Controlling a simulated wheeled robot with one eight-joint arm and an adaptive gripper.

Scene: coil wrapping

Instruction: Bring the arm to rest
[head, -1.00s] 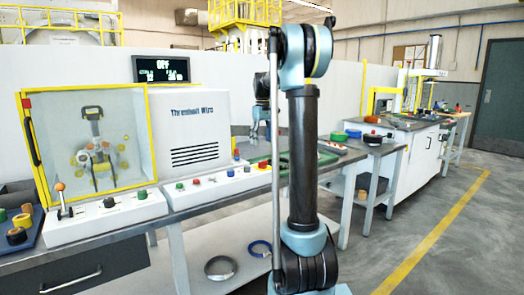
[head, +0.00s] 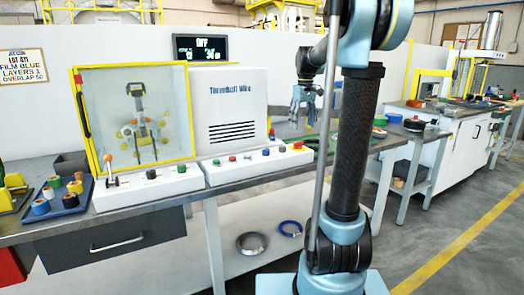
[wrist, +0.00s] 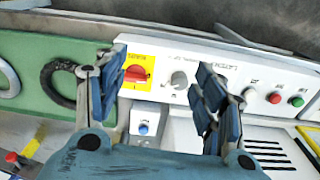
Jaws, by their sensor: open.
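My gripper (head: 307,104) hangs from my arm at the right of the wrapping machine (head: 228,105) in the head view, fingers pointing down over the bench. Part of my arm stands in front of the scene just right of it. In the wrist view my gripper (wrist: 155,88) shows two blue fingers spread wide, with nothing between them. Beyond the fingers lies a white control panel with a red knob (wrist: 135,73) on a yellow plate and a grey knob (wrist: 179,79). The fingers appear to touch nothing.
A yellow-framed clear guard (head: 137,115) stands left of the machine. A tray of coloured spools (head: 68,197) is at the far left. A green mat (wrist: 30,85) holds a black ring (wrist: 60,85). Two rings (head: 252,243) lie on the lower shelf. Floor at right is open.

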